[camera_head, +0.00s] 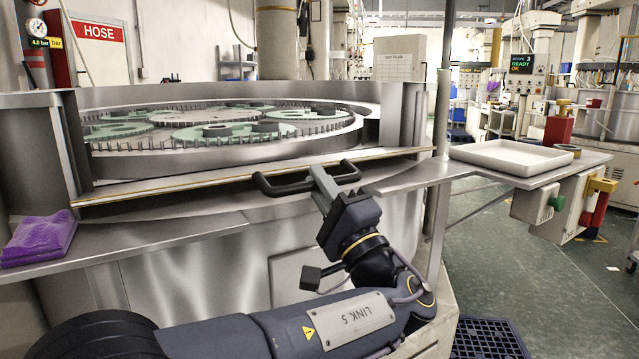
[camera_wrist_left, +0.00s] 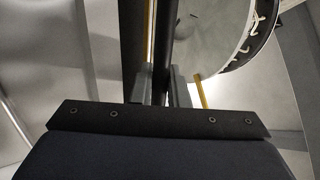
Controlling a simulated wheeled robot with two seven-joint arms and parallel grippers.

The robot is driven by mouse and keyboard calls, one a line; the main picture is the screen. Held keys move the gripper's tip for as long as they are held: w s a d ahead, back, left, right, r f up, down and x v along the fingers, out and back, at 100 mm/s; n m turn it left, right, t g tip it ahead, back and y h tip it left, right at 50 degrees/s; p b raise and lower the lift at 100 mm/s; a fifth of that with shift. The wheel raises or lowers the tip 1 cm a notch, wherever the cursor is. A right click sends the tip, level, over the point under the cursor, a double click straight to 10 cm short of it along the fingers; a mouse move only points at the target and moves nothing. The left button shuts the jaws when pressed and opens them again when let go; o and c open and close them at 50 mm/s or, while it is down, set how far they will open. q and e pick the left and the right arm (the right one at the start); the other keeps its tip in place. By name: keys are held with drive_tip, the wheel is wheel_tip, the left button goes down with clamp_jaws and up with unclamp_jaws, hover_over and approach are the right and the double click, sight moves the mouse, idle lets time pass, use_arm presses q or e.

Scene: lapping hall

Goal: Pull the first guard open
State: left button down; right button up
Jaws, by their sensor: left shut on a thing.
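The guard (camera_head: 200,186) is a metal panel with a yellow-lined edge, across the front of the round lapping machine. Its black bar handle (camera_head: 283,188) sticks out towards me near the right half of that edge. My left gripper (camera_head: 321,178) is shut on the handle, with its fingers around the bar. In the left wrist view the dark bar (camera_wrist_left: 165,45) runs between the two fingers of the left gripper (camera_wrist_left: 164,82). Behind the guard the machine's toothed ring and green carriers (camera_head: 225,131) show from above. My right gripper is not in view.
A purple cloth (camera_head: 39,238) lies on the ledge at the left. Control boxes (camera_head: 555,203) hang below the shelf. A dark grate (camera_head: 489,338) lies on the floor.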

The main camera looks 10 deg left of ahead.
use_arm(q)
drive_tip(key=shift+w+a+f, duration=0.1)
drive_tip(key=shift+a, duration=0.05)
drive_tip(key=c, duration=1.5)
unclamp_jaws()
drive_tip(key=shift+v, duration=3.95)
drive_tip(key=shift+w, duration=0.1)
